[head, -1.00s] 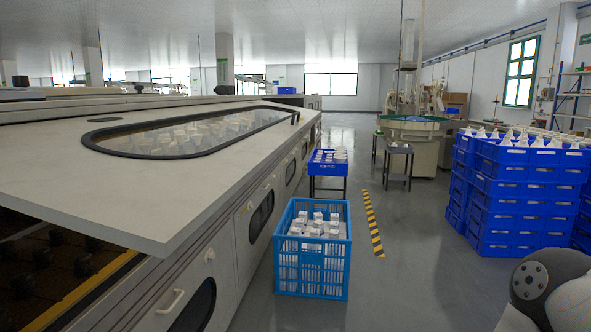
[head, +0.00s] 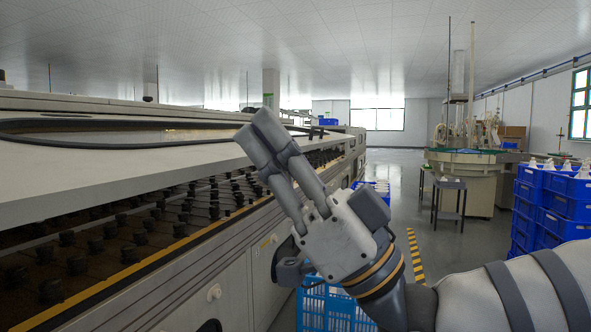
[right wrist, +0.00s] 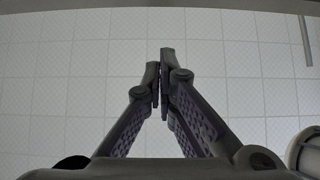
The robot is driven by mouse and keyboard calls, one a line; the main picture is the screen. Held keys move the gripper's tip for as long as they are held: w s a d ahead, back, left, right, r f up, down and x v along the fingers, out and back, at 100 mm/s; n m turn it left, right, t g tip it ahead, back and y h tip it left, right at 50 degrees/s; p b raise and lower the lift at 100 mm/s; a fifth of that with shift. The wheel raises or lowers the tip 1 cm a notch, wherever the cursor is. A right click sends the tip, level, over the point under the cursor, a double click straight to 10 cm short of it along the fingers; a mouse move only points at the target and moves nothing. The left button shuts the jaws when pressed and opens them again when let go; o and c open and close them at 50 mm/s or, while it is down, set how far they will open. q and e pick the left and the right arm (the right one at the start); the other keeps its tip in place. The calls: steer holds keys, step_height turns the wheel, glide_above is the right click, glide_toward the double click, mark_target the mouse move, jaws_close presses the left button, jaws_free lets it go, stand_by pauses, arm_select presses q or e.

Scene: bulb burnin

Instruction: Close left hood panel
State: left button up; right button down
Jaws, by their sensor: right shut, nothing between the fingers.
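The hood panel (head: 100,172) is a pale, flat lid with a long dark-rimmed window (head: 190,134). It stands partly raised over the long machine in the head view. Rows of dark sockets (head: 135,222) show in the gap below its front edge. My right gripper (head: 256,135) reaches up in front of the panel's right part, hiding some of its edge. Its fingers are shut and empty; whether they touch the panel is unclear. In the right wrist view the shut fingertips (right wrist: 160,78) are set against ceiling tiles. My left gripper is not in view.
A blue crate (head: 335,305) stands on the floor behind my right arm. A yellow strip (head: 145,268) runs along the machine's front edge. Stacked blue crates (head: 545,205) stand at the right. The aisle floor (head: 400,190) is open between them.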

mark_target(244, 158)
steer(key=a, duration=0.1)
steer(key=w+a+f, duration=0.1)
steer(key=shift+a+f, duration=0.3)
steer(key=shift+a, duration=0.05)
